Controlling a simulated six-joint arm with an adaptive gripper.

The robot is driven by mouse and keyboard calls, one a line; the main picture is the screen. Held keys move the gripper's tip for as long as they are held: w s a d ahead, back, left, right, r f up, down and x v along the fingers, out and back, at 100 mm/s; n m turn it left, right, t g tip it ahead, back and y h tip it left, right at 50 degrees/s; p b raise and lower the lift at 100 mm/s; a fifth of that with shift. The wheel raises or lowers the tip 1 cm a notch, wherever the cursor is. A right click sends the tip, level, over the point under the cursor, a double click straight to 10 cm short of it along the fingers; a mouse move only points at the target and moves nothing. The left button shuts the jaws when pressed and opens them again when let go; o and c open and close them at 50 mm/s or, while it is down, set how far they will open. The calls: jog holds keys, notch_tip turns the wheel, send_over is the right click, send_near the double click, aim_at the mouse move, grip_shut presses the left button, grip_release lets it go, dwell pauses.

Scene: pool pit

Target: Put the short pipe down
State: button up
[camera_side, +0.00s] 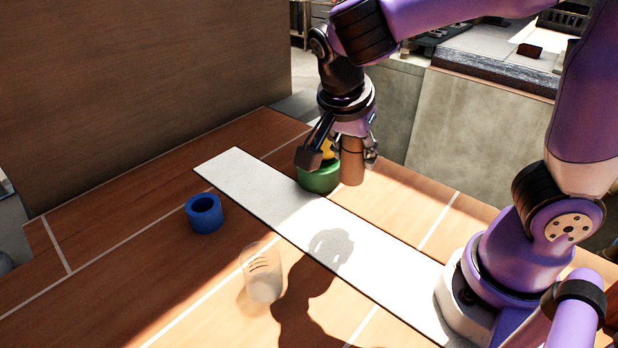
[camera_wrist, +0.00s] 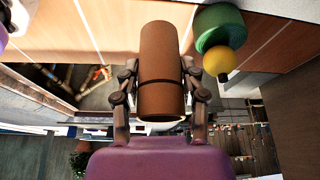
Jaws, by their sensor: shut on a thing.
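The short pipe (camera_side: 352,168) is a brown cylinder. My gripper (camera_side: 345,150) is shut on it, and it hangs nearly upright below the fingers in the side view. Its lower end appears to be in the air, with a shadow of the arm falling on the white strip. In the wrist view the pipe (camera_wrist: 160,50) sits between the two fingers of my gripper (camera_wrist: 160,92), with a dark line around it.
A blue ring (camera_side: 204,213) and a clear cup (camera_side: 262,275) stand on the wooden surface. A white strip (camera_side: 240,180) crosses it. Wood around the blue ring is clear.

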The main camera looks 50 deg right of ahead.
jog(key=s+d+f+m+g, duration=0.1)
jog(key=s+d+f+m, duration=0.1)
jog(key=d, duration=0.3)
jog(key=s+d+f+m+g, duration=0.1)
jog(key=s+d+f+m, duration=0.1)
jog(key=d+m, duration=0.2)
jog(key=s+d+f+m+g, duration=0.1)
jog(key=s+d+f+m, duration=0.1)
jog(key=d, duration=0.4)
jog(key=shift+s+d+f+m+g+y, duration=0.2)
jog(key=shift+f+m+g+y, duration=0.1)
jog(key=shift+m+y, duration=0.15)
jog(key=shift+f, duration=1.8)
jog(key=o, duration=1.2)
jog(key=shift+f, duration=0.15)
jog(key=shift+w, duration=0.1)
